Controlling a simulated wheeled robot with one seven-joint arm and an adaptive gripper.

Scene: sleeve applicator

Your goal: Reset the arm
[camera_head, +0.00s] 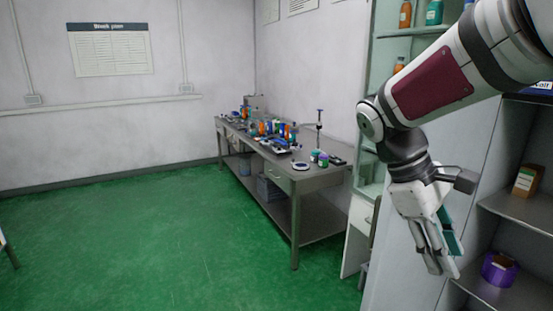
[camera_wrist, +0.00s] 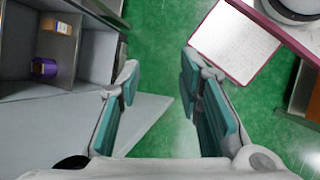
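My arm reaches in from the upper right in the head view and bends down at the wrist. My gripper (camera_head: 445,262) hangs with its fingers pointing down, in front of a shelf unit. In the wrist view my gripper (camera_wrist: 158,80) has its two teal-padded fingers wide apart. Only green floor shows between the fingertips, so it is open and empty.
A shelf unit (camera_head: 518,208) at the right holds a cardboard box (camera_head: 526,181) and a purple roll (camera_head: 498,269). A steel workbench (camera_head: 309,181) with bottles and tools stands at the back wall. The green floor (camera_head: 130,240) at left is clear.

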